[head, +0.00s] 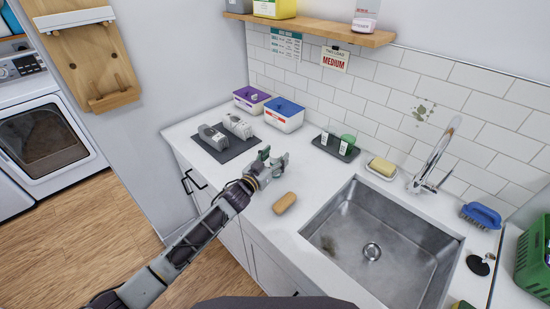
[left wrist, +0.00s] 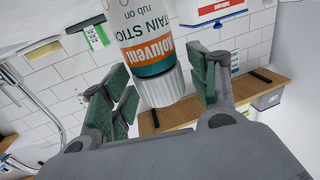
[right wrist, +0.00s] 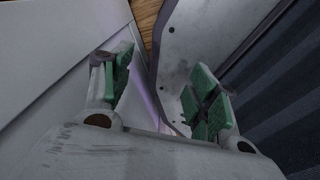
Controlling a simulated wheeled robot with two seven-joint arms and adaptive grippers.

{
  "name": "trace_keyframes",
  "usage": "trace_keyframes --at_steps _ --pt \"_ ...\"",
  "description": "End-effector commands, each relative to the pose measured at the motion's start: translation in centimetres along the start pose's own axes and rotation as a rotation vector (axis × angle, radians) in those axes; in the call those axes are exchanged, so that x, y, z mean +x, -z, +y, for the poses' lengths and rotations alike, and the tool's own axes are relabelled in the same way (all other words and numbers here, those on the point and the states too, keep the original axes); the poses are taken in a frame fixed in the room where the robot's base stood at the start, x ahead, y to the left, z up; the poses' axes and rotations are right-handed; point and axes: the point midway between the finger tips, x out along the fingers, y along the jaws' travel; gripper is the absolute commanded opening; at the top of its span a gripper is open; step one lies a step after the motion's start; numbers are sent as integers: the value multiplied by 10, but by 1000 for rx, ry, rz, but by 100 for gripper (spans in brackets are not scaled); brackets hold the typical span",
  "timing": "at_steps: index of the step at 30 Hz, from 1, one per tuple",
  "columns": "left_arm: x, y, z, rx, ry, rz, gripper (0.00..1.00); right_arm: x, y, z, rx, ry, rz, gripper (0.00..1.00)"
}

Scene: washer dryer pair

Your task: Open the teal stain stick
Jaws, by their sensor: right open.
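The stain stick (left wrist: 148,35) fills the middle of the left wrist view, with a white label, a teal and orange band and a ribbed pale cap (left wrist: 162,90). The cap is on and points toward my left gripper. My left gripper (left wrist: 165,80) is open, its green pads on either side of the cap with small gaps showing. In the head view my left gripper (head: 272,165) is over the counter, and the stick is too small or hidden to make out there. My right gripper (right wrist: 162,72) is open and empty, low beside pale panels.
A brown block (head: 285,202) lies on the counter near the sink (head: 345,235). Behind stand a dark mat (head: 225,152) with grey items, a purple-lidded box (head: 252,97), a blue-lidded box (head: 284,115) and a black tray (head: 347,154). Tiled wall and shelf (head: 325,29) bound the back.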

Motion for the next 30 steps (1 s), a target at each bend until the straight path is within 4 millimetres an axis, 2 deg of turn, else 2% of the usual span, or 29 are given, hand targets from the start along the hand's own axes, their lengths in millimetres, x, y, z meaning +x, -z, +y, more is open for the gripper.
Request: trace_keyframes --at_steps 10,13,30 --pt "0 4 0 0 0 1 60 -2 0 0 0 0 0 59" --pt "-5 2 0 0 0 0 60 -1 0 0 0 0 0 59" --pt "-58 2 0 0 0 -1 60 4 0 0 0 0 0 59"
